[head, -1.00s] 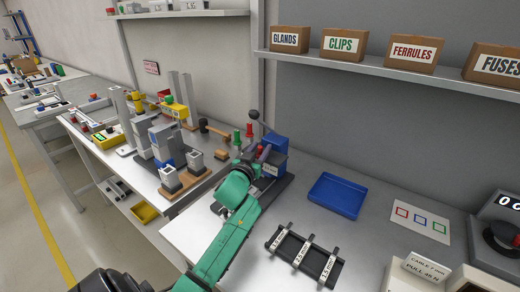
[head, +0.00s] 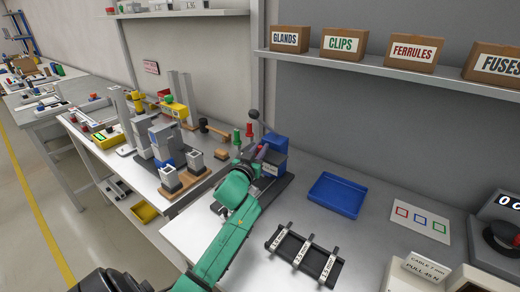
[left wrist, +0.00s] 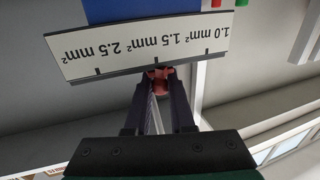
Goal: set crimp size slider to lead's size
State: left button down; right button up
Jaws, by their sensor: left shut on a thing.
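The crimp tool (head: 276,146), with a blue body and a black ball-topped lever, stands on a dark base at the back of the near bench. Its white size scale (left wrist: 150,45) fills the top of the left wrist view, upside down, reading 1.0, 1.5 and 2.5 mm². The red slider knob (left wrist: 160,77) sits below the scale, close to the middle, 1.5 mm² mark. My left gripper (left wrist: 160,80) is shut on this knob; in the head view the gripper (head: 250,164) partly hides the tool's front. My right gripper is not in view.
A blue tray (head: 338,194), a card with coloured squares (head: 420,220) and a pull tester (head: 500,225) stand to the right. Bare bench lies between.

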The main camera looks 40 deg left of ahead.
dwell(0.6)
pick_arm(q)
jog(key=shift+d, duration=0.2)
jog(key=c, duration=0.8)
grip_release()
jog(key=shift+o, duration=0.2)
jog(key=b+v, duration=0.2)
jog(key=v, duration=1.2)
jog(key=shift+s, duration=0.25)
